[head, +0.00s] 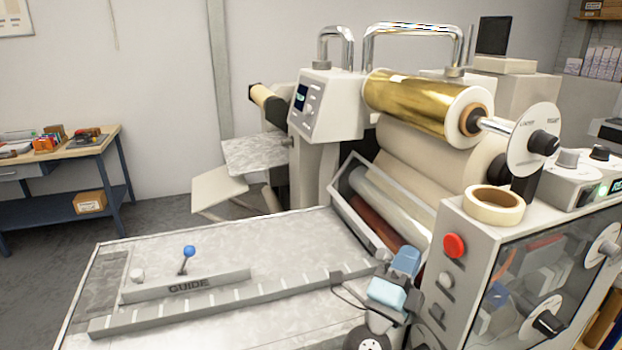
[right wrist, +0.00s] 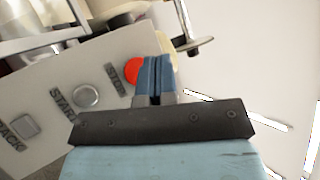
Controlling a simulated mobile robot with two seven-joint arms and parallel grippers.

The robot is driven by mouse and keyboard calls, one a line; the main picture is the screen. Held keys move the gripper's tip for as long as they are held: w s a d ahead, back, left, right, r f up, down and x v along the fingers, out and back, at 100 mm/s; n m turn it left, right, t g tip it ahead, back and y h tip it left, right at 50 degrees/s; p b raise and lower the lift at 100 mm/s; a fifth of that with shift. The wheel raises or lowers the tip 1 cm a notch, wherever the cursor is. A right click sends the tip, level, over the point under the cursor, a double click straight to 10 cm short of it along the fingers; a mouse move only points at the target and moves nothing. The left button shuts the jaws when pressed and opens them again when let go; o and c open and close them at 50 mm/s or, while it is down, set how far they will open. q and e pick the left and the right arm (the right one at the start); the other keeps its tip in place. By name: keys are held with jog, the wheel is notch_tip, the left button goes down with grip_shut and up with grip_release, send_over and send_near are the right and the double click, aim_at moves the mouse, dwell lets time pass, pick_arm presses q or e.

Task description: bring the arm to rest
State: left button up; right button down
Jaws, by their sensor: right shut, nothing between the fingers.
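My right gripper (head: 407,259) is low in the middle right of the head view, in front of the machine's control panel and over the right end of the feed table (head: 300,228). Its blue fingers are shut with nothing between them. In the right wrist view the fingers (right wrist: 155,75) point at the panel, and their tips overlap the edge of the red stop button (right wrist: 132,71). Whether they touch it I cannot tell. The button also shows in the head view (head: 454,246), right of the gripper and clear of it. My left gripper is not in view.
The laminating machine bears a gold foil roll (head: 415,100) and a tape ring (head: 493,205). A guide bar (head: 190,286) and a blue-knobbed lever (head: 188,252) are on the feed table. A workbench (head: 75,155) stands at left. The floor between bench and machine is clear.

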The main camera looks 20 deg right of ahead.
jog(key=s+a+f+n+t+y+p, duration=0.25)
jog(key=a+f+n+y, duration=0.35)
jog(key=n+y, duration=0.65)
jog(key=s+a+f+n+t+y+p, duration=0.1)
jog(key=s+a+f+n+t+y, duration=0.3)
jog(key=f+n+y, duration=0.6)
jog(key=s+f+n+g+p, duration=0.1)
jog(key=s+f+n+g, duration=0.2)
jog(key=s+f+g, duration=0.2)
jog(key=s+f+n+g+p, duration=0.1)
jog(key=s+f+n+g, duration=0.3)
jog(key=f, duration=0.7)
jog(key=s+g, duration=0.2)
jog(key=shift+s+d+f, duration=0.15)
jog(key=shift+s+d, duration=0.15)
jog(key=shift+s, duration=0.1)
